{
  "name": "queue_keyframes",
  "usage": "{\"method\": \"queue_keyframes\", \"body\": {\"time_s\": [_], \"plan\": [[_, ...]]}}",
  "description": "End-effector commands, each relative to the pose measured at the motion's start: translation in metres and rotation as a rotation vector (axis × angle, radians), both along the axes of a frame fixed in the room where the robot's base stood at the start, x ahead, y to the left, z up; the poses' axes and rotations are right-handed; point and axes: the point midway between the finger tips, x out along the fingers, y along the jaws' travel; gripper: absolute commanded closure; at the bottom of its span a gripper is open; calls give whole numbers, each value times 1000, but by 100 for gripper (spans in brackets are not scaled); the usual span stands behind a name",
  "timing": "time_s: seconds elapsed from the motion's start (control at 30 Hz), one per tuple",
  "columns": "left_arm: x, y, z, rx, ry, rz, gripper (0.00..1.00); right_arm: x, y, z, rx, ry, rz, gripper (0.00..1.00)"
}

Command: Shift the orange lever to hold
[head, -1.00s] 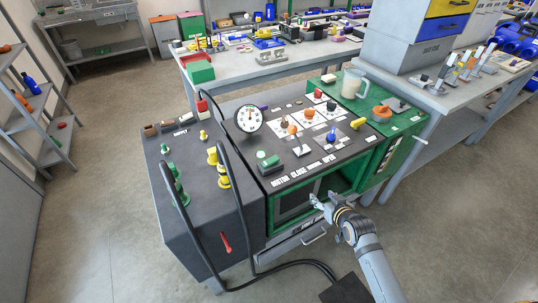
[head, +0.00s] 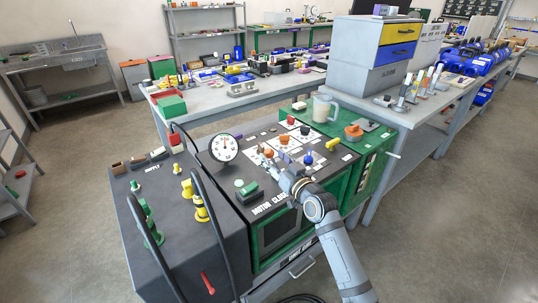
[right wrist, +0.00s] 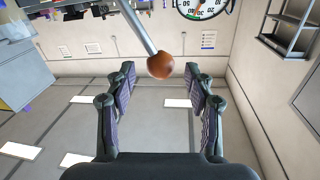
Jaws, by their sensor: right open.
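My right gripper (head: 277,171) is over the black top of the cart (head: 222,190), at the front of the white-plated controls. In the right wrist view my right gripper (right wrist: 160,85) is open, with one finger on each side. A grey lever rod with an orange-brown ball (right wrist: 160,66) comes down from the top, and its ball sits between the fingertips, touching neither. In the head view there are orange knobs at the left of the panel (head: 268,153) and behind it (head: 284,140); the near one lies just beyond my gripper. My left gripper is not in view.
A round gauge (head: 223,148) stands left of the controls. A blue knob (head: 307,159) is close to the right of my gripper. A green push button (head: 246,188) and yellow-black posts (head: 199,205) are to the left. A clear jug (head: 322,108) stands behind.

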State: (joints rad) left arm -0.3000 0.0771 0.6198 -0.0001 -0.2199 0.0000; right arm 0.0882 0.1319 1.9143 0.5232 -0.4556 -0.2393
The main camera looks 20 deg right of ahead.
Motion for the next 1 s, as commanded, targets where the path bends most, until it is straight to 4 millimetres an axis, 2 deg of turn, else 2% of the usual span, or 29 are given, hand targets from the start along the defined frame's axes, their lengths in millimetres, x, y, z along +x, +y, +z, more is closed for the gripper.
{"method": "queue_keyframes", "body": {"time_s": [0.1, 0.2, 0.53, 0.9, 0.93, 1.0], "plan": [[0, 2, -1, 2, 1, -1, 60, 19, 4, 0, 2, 0, 0, 46], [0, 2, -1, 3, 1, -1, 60, 29, 6, 0, 0, 0, 0, 46], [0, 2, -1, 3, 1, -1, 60, 33, 8, 0, 0, 1, 0, 46], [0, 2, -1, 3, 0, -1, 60, 33, 7, 0, -1, 1, 0, 97], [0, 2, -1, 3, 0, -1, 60, 33, 7, 0, -1, 1, 0, 100], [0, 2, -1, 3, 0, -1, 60, 33, 7, 0, -1, 1, 0, 100]]}}
